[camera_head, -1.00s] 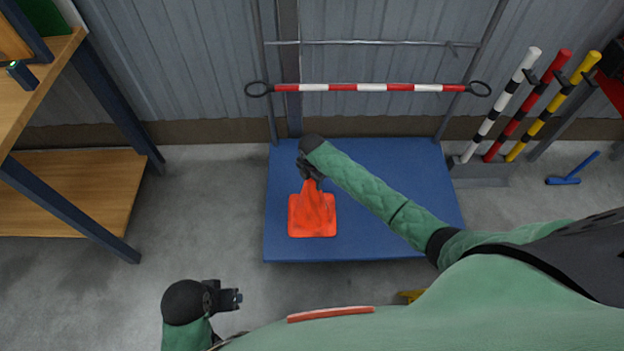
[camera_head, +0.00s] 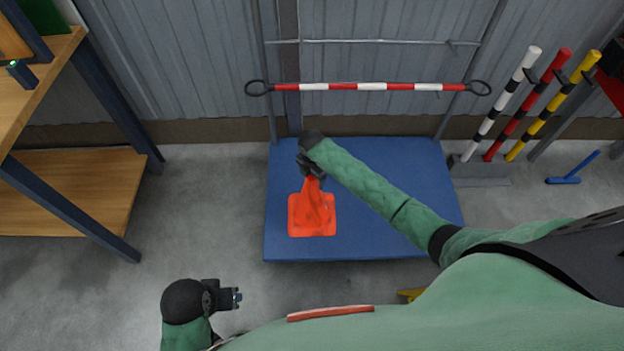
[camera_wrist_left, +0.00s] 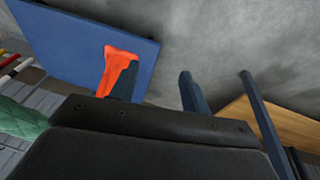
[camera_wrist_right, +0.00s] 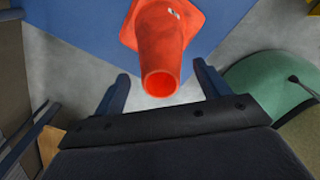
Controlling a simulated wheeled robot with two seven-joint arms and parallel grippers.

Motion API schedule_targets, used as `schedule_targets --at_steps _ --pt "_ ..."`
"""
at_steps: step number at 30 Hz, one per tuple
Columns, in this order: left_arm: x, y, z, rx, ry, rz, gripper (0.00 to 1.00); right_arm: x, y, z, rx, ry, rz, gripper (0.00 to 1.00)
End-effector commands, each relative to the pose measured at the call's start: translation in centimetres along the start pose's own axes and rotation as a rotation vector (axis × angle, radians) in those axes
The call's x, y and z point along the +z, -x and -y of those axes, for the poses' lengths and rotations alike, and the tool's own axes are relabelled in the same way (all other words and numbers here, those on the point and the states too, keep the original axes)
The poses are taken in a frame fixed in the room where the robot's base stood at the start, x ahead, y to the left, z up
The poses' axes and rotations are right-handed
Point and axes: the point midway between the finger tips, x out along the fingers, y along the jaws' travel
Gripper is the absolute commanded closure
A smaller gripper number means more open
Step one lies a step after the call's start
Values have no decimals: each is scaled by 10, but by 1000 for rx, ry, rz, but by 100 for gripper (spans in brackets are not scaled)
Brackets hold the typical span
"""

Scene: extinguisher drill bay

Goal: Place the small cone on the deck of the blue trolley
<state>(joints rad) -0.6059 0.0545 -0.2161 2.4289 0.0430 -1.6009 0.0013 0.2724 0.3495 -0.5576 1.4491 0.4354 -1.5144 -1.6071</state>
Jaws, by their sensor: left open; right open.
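The small orange cone (camera_head: 313,213) is over the left part of the blue trolley deck (camera_head: 390,235); its square base lies against the deck, as far as I can see. My right gripper (camera_head: 312,180) is at the cone's narrow top. In the right wrist view the cone (camera_wrist_right: 160,48) shows its open top between and just beyond the spread fingers (camera_wrist_right: 160,92), apart from both. My left gripper (camera_head: 238,298) is open and empty, low at left, away from the trolley. The left wrist view also shows the cone (camera_wrist_left: 118,62) and the deck (camera_wrist_left: 75,45).
A red-and-white bar (camera_head: 370,87) spans the trolley's upright frame at the back. Striped posts (camera_head: 500,105) stand in a rack at right. A wooden shelf unit (camera_head: 70,190) stands at left. Grey floor between shelf and trolley is clear.

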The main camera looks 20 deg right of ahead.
Motion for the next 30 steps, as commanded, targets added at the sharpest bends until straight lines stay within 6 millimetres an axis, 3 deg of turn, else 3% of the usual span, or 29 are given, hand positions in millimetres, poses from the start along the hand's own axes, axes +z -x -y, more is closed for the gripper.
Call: schedule_targets --at_steps 12,21,26,30 --pt "-3 -11 -7 17 -7 -24 53 0 77 0 1 1 1 26" --pt "-5 -14 -11 25 -12 -36 53 -4 101 1 3 -5 -3 26" --pt "-5 -15 -10 24 -12 -35 53 -34 93 16 19 -84 -25 26" --pt "-4 -15 -9 22 -10 -34 53 -81 86 41 51 -241 -65 26"
